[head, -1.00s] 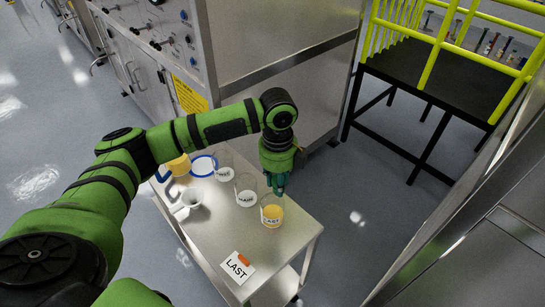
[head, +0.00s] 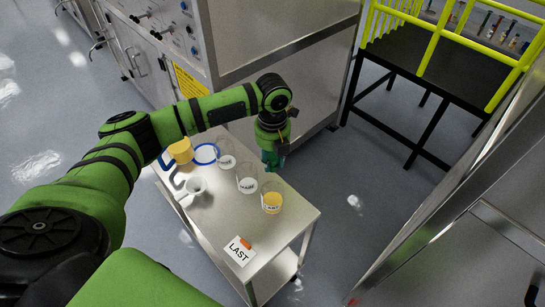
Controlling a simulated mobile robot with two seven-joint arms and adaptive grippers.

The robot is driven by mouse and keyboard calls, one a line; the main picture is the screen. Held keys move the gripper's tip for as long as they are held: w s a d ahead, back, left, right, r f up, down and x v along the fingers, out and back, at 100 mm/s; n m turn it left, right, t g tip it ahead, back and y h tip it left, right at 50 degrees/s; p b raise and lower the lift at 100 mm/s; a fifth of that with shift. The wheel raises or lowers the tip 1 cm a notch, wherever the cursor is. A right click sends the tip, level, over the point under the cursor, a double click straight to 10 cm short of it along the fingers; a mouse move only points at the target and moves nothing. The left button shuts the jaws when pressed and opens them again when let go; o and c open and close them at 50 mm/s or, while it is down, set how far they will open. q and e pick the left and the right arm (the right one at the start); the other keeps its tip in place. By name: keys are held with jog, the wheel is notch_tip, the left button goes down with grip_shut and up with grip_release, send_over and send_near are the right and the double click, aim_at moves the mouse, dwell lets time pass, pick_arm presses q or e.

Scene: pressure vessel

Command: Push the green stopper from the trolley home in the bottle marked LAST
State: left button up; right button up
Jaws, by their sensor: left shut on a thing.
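The bottle marked LAST (head: 272,203) stands near the right edge of the steel trolley (head: 222,222). It is clear, with yellow-orange contents and a white label. My left gripper (head: 271,166) points down above and behind this bottle, apart from it in the picture. It is shut on a small green thing, which I take as the green stopper; the stopper blends with the teal-green fingers, so its outline is hard to make out. My right gripper is out of view.
Two more labelled clear vessels (head: 247,185) (head: 227,162) stand behind LAST. A white funnel-like cup (head: 196,186), a yellow jug (head: 181,151) and a blue ring (head: 206,153) are at left. A LAST card (head: 239,251) with an orange piece lies in front. A steel cabinet (head: 285,90) stands behind.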

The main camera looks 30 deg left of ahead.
aim_at(272, 171)
pick_arm(q)
jog(key=shift+r+p, duration=0.1)
jog(key=shift+p, duration=0.4)
jog(key=shift+f+b, duration=0.6)
jog(key=shift+f, duration=0.25)
jog(key=shift+f+b, duration=1.1)
jog(key=shift+f, duration=1.1)
jog(key=shift+p, duration=0.9)
jog(key=shift+f+b, duration=0.85)
jog(key=shift+f, duration=0.6)
jog(key=o, duration=1.1)
